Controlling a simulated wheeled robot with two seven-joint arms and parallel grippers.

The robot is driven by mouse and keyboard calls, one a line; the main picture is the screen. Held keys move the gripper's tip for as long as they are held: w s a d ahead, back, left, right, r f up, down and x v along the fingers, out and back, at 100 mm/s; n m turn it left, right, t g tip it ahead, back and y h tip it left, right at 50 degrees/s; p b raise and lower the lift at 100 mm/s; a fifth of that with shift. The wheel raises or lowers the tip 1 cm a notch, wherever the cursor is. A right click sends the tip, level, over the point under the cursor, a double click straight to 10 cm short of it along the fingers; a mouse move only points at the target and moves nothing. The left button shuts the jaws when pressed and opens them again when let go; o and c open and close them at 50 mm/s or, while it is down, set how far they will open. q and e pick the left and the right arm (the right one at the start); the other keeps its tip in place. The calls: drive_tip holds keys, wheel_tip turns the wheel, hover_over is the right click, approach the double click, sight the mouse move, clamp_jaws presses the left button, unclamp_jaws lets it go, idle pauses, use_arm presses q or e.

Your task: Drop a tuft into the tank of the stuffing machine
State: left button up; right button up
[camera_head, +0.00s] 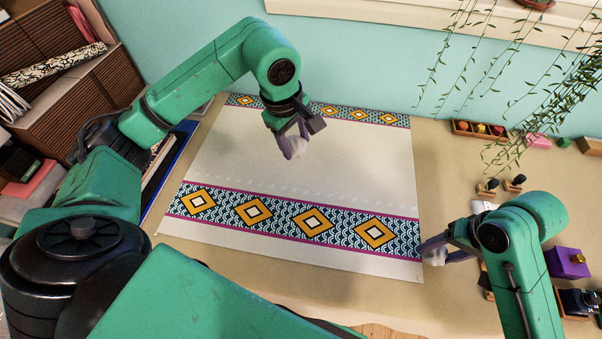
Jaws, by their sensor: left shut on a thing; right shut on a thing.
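My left gripper (292,140) is shut on a small white tuft (297,149), in front of the far patterned band of the cloth. My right gripper (432,246) is shut on another white tuft (437,257), by the cloth's near right corner. Its fingers and arm partly cover that tuft. I cannot make out a stuffing machine or its tank for certain; my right arm hides part of the right side of the table.
A cream cloth (300,165) with diamond bands covers the middle of the table (445,180). A purple box (567,262) stands at the right. A wooden tray (478,130) with colored items sits by the wall. Plant strands (545,85) hang at upper right. Shelves (65,85) stand left.

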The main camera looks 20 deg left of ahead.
use_arm(q)
wheel_tip(320, 180, down, 13)
drive_tip(key=shift+r, duration=0.2)
drive_tip(key=o, duration=0.7)
